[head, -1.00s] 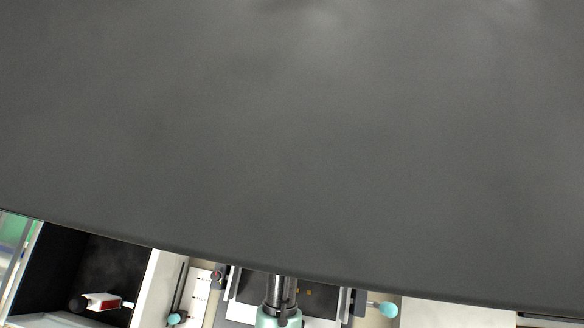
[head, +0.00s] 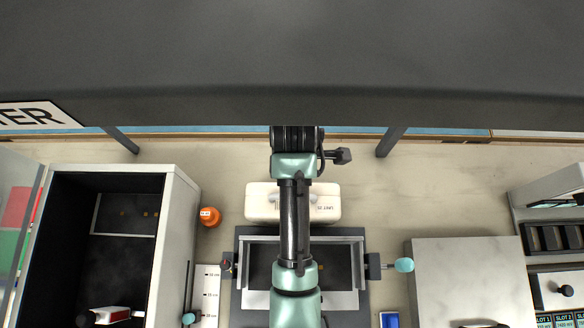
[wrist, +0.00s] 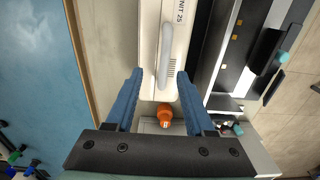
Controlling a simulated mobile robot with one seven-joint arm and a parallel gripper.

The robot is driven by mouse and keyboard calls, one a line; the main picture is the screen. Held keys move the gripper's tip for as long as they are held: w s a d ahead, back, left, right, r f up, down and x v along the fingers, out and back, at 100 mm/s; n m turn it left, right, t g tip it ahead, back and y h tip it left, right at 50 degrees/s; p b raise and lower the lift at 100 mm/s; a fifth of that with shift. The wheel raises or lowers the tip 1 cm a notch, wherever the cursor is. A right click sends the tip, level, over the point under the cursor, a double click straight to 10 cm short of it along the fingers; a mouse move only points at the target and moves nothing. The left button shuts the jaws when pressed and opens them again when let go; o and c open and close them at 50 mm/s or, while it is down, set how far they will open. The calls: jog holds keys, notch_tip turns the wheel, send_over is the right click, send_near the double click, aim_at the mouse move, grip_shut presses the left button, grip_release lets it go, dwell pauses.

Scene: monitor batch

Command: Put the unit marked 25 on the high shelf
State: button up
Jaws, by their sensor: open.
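The white unit marked 25 (head: 262,203) stands on the pale bench in the head view, partly hidden behind my arm. In the wrist view the same unit (wrist: 151,45) shows its "25" marking and a grey handle (wrist: 165,55) on its top. My gripper (wrist: 160,75) is open, with one blue finger on each side of the handle in the picture. How far the fingertips are from the handle in depth I cannot tell. A big dark grey raised panel (head: 300,60) on posts, likely the high shelf, fills the top of the head view.
A small orange bottle (head: 209,217) stands left of the unit. A dark-framed fixture (head: 358,240) with a teal knob lies in front of the unit. An open black-lined box (head: 182,215) is at left, a grey box (head: 465,275) at right. Bench right of the unit is clear.

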jog(key=shift+s+f, duration=0.1)
jog(key=shift+f, duration=0.55)
jog(key=shift+s+a+f, duration=0.2)
jog(key=shift+s+f, duration=0.05)
jog(key=shift+f, duration=0.15)
jog(key=shift+d+f+p, duration=0.15)
jog(key=shift+f+p, duration=0.6)
jog(key=shift+f, duration=1.9)
grip_shut()
jog(key=shift+r, duration=0.1)
